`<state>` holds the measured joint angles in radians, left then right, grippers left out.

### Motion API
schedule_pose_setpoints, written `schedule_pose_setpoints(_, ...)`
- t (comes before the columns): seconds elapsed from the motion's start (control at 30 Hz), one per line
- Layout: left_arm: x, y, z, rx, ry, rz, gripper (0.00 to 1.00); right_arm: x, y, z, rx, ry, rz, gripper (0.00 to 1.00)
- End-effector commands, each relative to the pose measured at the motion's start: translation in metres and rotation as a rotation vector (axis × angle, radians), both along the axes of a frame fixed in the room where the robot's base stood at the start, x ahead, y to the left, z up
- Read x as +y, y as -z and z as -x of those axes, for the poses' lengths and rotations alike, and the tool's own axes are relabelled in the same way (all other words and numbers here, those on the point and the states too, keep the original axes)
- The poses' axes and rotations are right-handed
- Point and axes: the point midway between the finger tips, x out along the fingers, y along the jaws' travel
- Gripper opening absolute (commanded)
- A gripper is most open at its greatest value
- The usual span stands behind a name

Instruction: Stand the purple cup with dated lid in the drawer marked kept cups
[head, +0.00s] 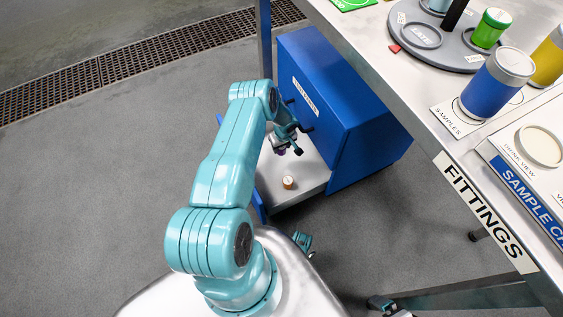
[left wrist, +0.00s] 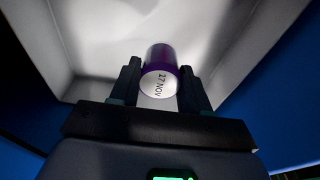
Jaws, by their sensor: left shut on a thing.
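The purple cup (left wrist: 160,56) with its pale lid marked "17 NOV" shows in the left wrist view, between the two dark fingers of my left gripper (left wrist: 158,88). The gripper is shut on it. In the head view my left gripper (head: 290,145) is over the open drawer (head: 312,179) of the blue cabinet, and only a trace of purple shows beside it. The drawer has a pale floor and blue sides. I cannot tell whether the cup touches the drawer floor. My right gripper cannot be made out for certain.
A small brown cup with a pale lid (head: 288,183) stands in the drawer near the gripper. The blue cabinet (head: 352,110) rises behind the drawer. A bench (head: 400,75) at right carries a round grey tray (head: 430,40), a blue cup (head: 490,88) and other cups.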

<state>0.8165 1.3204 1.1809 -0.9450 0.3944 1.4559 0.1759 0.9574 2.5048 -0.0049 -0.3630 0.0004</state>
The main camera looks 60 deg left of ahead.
Motion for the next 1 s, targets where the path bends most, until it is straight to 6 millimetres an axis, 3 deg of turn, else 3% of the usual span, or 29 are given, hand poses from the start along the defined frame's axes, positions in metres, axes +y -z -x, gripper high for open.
schedule_pose_setpoints(0.03, -0.004, 0.021, 0.001, 0.005, 0.002, 0.005, 0.16, 0.0, 0.011, 0.0, 0.0, 0.0, 0.0, 1.0)
schedule_pose_setpoints(0.1, -0.003, 0.035, 0.001, 0.004, 0.003, 0.004, 0.16, -0.001, 0.018, -0.001, -0.002, 0.004, 0.0, 1.0)
schedule_pose_setpoints(0.43, -0.004, 0.067, 0.001, 0.005, 0.003, 0.005, 0.16, -0.004, 0.032, -0.004, -0.007, 0.018, 0.003, 1.0)
schedule_pose_setpoints(0.63, -0.004, 0.105, 0.001, 0.005, 0.003, 0.005, 0.16, -0.008, 0.055, -0.009, -0.015, 0.035, 0.006, 1.0)
schedule_pose_setpoints(1.0, 0.0, 0.105, 0.0, 0.004, 0.005, 0.004, 0.16, -0.01, 0.058, -0.011, -0.019, 0.041, 0.008, 1.0)
